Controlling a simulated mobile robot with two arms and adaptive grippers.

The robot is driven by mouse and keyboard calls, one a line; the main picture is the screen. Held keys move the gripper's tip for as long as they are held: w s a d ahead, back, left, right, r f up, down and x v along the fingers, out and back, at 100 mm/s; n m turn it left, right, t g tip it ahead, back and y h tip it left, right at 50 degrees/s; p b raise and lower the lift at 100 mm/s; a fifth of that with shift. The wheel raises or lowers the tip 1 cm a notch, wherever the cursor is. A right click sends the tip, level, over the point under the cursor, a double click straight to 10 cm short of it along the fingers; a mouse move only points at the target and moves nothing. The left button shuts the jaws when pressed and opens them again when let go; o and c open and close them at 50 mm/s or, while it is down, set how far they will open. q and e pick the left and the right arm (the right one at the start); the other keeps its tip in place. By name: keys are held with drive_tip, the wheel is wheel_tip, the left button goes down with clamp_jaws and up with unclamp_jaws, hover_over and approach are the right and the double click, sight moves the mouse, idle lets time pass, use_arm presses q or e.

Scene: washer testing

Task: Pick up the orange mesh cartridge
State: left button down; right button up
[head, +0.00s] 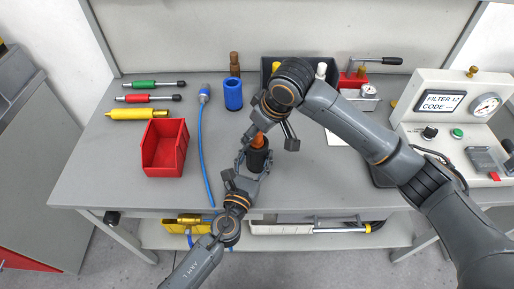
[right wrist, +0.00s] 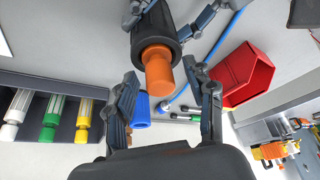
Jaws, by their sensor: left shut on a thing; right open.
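My left gripper (head: 256,164) is shut on a black cylindrical housing (head: 257,160) and holds it above the front of the table. An orange knobbed end (head: 258,140), apparently of the orange cartridge, sticks out of the housing. Any mesh on it is hidden inside. In the right wrist view the orange end (right wrist: 158,72) points toward my right gripper, out of the black housing (right wrist: 153,32). My right gripper (right wrist: 165,82) is open, with one finger on each side of the orange end and a visible gap. In the head view my right wrist partly covers this area.
A red bin (head: 164,148), blue hose (head: 203,140) and blue cylinder (head: 233,94) stand left of my grippers. A dark rack (right wrist: 60,112) holds white, green and yellow cartridges. A test console (head: 440,110) stands at the right. The table's front left is clear.

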clamp_jaws()
idle(0.4)
wheel_tip(320, 180, up, 18)
idle(0.4)
use_arm(q)
drive_tip(key=shift+c, duration=2)
unclamp_jaws()
drive_tip(key=shift+s, duration=0.1)
